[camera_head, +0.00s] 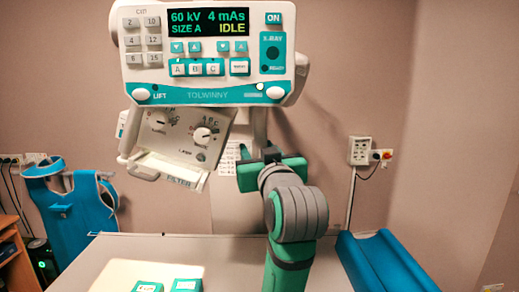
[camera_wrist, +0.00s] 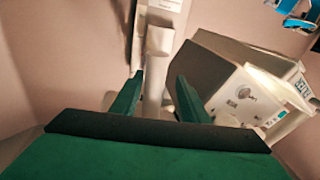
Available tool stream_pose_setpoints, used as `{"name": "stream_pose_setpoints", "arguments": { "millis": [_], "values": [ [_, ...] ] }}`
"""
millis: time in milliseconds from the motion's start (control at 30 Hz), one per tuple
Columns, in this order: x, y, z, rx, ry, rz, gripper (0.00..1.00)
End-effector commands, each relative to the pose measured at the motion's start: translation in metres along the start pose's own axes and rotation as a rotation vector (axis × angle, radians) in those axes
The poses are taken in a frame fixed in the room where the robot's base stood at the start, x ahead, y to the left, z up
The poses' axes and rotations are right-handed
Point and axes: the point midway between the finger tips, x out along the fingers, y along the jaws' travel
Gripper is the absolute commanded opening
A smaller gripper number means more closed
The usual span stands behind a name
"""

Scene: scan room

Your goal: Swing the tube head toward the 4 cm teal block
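The tube head carries a white and teal control panel (camera_head: 208,52) reading 60 kV, 4 mAs, SIZE A, IDLE. Below it hangs the tilted collimator box (camera_head: 178,140) with knobs; it also shows at the right in the wrist view (camera_wrist: 245,95). Two teal blocks, left (camera_head: 148,287) and right (camera_head: 187,285), lie on the table at the bottom edge, partly cut off; their sizes are not readable. My gripper (camera_head: 272,158) is right of the collimator. In the wrist view its green fingers (camera_wrist: 157,100) are apart, with a pale upright bar (camera_wrist: 158,65) between them; contact is unclear.
The pale table (camera_head: 225,260) spans the front, with a bright lit patch around the blocks. A blue pad (camera_head: 385,262) lies at the right. A blue apron (camera_head: 82,212) hangs at the left. Wall switches (camera_head: 368,152) are behind at the right.

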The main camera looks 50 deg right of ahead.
Motion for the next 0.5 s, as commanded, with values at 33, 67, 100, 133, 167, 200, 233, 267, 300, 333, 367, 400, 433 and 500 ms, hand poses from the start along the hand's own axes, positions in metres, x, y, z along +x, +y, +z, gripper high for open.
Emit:
{"name": "stream_pose_setpoints", "arguments": {
  "millis": [33, 67, 100, 133, 167, 200, 233, 267, 300, 333, 367, 400, 433, 500],
  "values": [
    [0.000, 0.002, 0.000, 0.000, 0.001, 0.003, 0.41],
    [0.000, 0.003, -0.001, 0.000, 0.001, 0.004, 0.41],
    [0.000, 0.003, -0.001, 0.000, 0.002, 0.005, 0.41],
    [0.000, 0.003, -0.001, 0.000, 0.002, 0.005, 0.41],
    [0.000, 0.003, -0.001, 0.000, 0.002, 0.005, 0.41],
    [0.000, 0.004, -0.001, 0.000, 0.003, 0.005, 0.41],
    [0.000, 0.004, -0.001, 0.000, 0.003, 0.006, 0.41],
    [0.000, 0.004, -0.002, 0.000, 0.003, 0.006, 0.41],
    [-0.002, 0.003, -0.002, 0.000, 0.004, 0.005, 0.41],
    [-0.003, 0.003, -0.002, 0.000, 0.005, 0.005, 0.41],
    [-0.005, 0.003, -0.002, 0.000, 0.005, 0.005, 0.41],
    [-0.009, 0.003, -0.002, 0.000, 0.005, 0.005, 0.41],
    [-0.012, 0.003, -0.002, 0.000, 0.005, 0.005, 0.41],
    [-0.023, 0.003, -0.002, 0.000, 0.006, 0.006, 0.41]
  ]
}}
